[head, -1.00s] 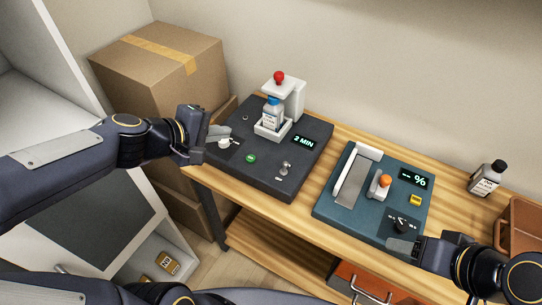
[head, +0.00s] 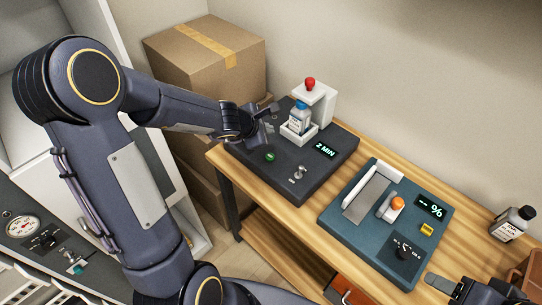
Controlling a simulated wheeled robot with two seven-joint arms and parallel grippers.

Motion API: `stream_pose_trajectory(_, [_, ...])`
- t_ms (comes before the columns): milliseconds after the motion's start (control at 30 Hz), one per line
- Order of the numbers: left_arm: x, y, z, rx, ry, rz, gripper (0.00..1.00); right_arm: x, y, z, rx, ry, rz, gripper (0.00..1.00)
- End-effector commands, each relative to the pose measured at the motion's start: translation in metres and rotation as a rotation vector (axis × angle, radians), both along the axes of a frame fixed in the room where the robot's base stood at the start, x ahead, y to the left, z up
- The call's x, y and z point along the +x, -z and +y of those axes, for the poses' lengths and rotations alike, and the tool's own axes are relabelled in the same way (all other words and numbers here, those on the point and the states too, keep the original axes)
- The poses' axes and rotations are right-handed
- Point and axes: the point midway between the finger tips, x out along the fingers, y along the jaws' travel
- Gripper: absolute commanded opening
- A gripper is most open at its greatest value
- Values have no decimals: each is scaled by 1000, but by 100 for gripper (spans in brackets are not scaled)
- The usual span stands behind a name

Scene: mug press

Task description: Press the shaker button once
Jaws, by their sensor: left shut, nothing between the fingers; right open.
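The shaker (head: 315,185) is a dark grey box on the wooden table, with a "2 MIN" display (head: 325,150), a small toggle (head: 300,173) and a green button (head: 270,156) on its top. A bottle with a blue cap (head: 299,119) stands in its white holder, under a white post with a red knob (head: 310,84). My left gripper (head: 269,125) is shut and empty over the shaker's back left part, behind the green button and apart from it. It hides that corner. My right gripper (head: 442,284) is open and empty at the lower right, partly cut off.
A teal device (head: 385,232) with an orange knob (head: 397,203) and a yellow button (head: 427,229) stands right of the shaker. A labelled bottle (head: 512,223) and a brown bin (head: 528,270) are at the far right. Cardboard boxes (head: 205,75) stand at the back left.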

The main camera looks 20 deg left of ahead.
Motion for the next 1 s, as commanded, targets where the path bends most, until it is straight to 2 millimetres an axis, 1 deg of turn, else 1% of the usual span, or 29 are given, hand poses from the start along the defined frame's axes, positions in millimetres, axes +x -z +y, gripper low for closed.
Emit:
stream_pose_trajectory(167, [0, 13, 0, 0, 0, 0, 0, 0, 13, 0, 0, 0, 0, 54])
stream_pose_trajectory(267, [0, 25, 0, -1, 1, -1, 0, 0, 25, 0, 0, 0, 0, 54])
stream_pose_trajectory(500, [0, 61, 0, -1, 1, -1, 0, 0, 60, 0, 0, 0, 0, 54])
stream_pose_trajectory(633, [0, 77, 0, 0, 1, -1, 0, 0, 77, 0, 0, 0, 0, 54])
stream_pose_trajectory(800, [0, 87, 0, 1, 2, -1, 0, 0, 87, 0, 0, 0, 0, 54])
stream_pose_trajectory(1000, [0, 86, 0, 1, 2, -1, 0, 0, 86, 0, 0, 0, 0, 54])
